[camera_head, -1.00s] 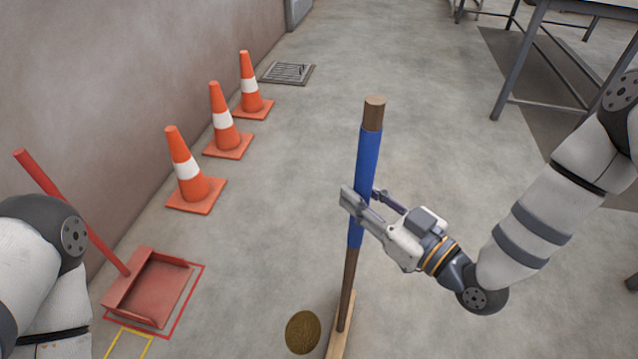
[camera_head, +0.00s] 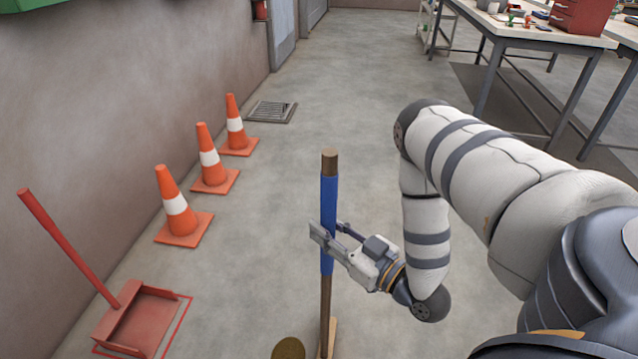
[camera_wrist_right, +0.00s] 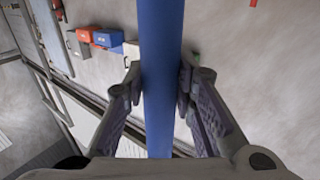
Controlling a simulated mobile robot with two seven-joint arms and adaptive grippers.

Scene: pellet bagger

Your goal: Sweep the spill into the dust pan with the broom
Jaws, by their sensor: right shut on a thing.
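The broom (camera_head: 328,200) stands nearly upright, with a blue grip band on its brown handle; its lower end runs off the bottom of the head view. My right gripper (camera_head: 325,238) is shut on the blue band, which also shows between the fingers in the right wrist view (camera_wrist_right: 160,90). The brown round spill (camera_head: 289,349) lies on the floor just left of the broom's foot, cut off by the frame edge. The red dust pan (camera_head: 138,320) sits on the floor at lower left, its long handle leaning up and left. My left gripper is out of view.
Several orange cones, the nearest (camera_head: 177,208), stand along the left wall (camera_head: 120,90). A floor drain (camera_head: 271,112) lies beyond them. A workbench (camera_head: 530,35) with tools stands at back right. The floor between dust pan and broom is clear.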

